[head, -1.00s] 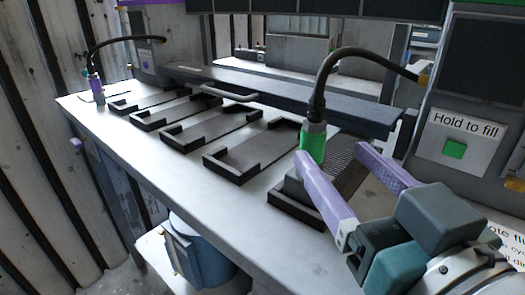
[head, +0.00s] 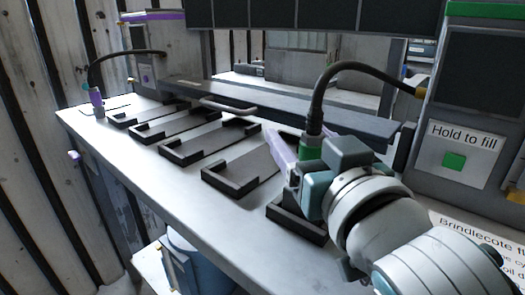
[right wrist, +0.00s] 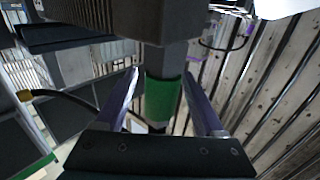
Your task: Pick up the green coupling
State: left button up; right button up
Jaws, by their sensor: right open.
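The green coupling (head: 311,147) hangs at the lower end of a black hose (head: 345,68), above the black bracket nearest me. In the right wrist view the green coupling (right wrist: 163,98) lies between the two purple fingers, with a gap on each side. My right gripper (head: 287,154) is open around it; the wrist view also shows this gripper (right wrist: 161,76). In the head view the gripper body hides the coupling's lower part and one finger. My left gripper is not in view.
Several black brackets (head: 240,182) stand in a row along the grey bench (head: 170,178). A purple coupling (head: 97,98) on another hose is at the far left end. A panel with a green button (head: 454,161) is at the right. A blue drum (head: 187,260) stands below the bench.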

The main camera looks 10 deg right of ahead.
jog(key=shift+c, duration=0.3)
grip_shut()
dwell(0.3)
